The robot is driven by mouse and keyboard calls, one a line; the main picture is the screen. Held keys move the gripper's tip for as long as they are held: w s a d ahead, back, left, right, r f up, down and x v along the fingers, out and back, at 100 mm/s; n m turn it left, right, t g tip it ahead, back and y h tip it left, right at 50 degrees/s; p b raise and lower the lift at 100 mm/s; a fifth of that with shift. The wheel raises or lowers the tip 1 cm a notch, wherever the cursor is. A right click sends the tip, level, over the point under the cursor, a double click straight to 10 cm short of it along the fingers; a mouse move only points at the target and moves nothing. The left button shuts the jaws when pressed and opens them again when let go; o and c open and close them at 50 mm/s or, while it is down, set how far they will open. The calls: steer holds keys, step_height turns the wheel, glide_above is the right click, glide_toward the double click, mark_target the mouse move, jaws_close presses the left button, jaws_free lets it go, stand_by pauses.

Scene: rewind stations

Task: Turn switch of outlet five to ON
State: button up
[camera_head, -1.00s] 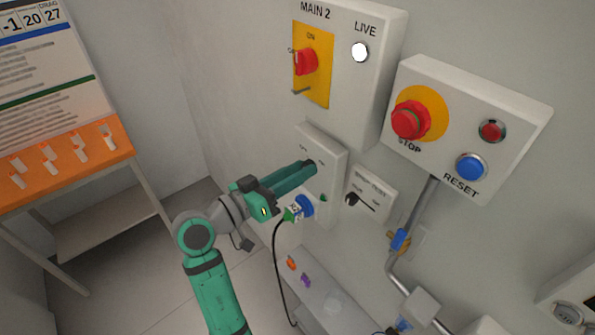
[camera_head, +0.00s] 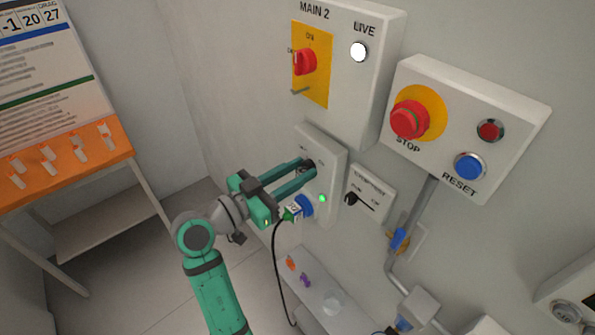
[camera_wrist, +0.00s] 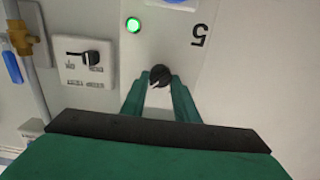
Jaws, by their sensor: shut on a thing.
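Outlet five (camera_head: 329,180) is a pale box on the wall, marked 5 in the wrist view. Its black rotary switch (camera_wrist: 160,75) sits between the fingertips of my gripper (camera_wrist: 162,82). My gripper (camera_head: 308,167) also shows in the head view, reaching the outlet from the left and shut on the switch. A green lamp (camera_head: 322,198) on the outlet is lit; it also shows in the wrist view (camera_wrist: 133,25). A blue socket (camera_head: 306,205) with a plug and black cable is below the gripper. The switch's ON and OFF marks cannot be read.
The MAIN 2 box (camera_head: 352,75) with a red switch is above. A box with a red STOP button (camera_head: 409,119) and blue RESET button (camera_head: 469,166) is at right. A small plate with a black knob (camera_head: 369,193) is beside the outlet. An orange-edged table (camera_head: 70,160) stands left.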

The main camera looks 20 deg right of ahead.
steer(key=o, duration=1.1)
steer(key=shift+c, duration=0.2)
steer(key=v, duration=1)
steer(key=shift+a, duration=0.4)
steer(key=shift+s+a, duration=0.1)
steer(key=shift+s, duration=0.05)
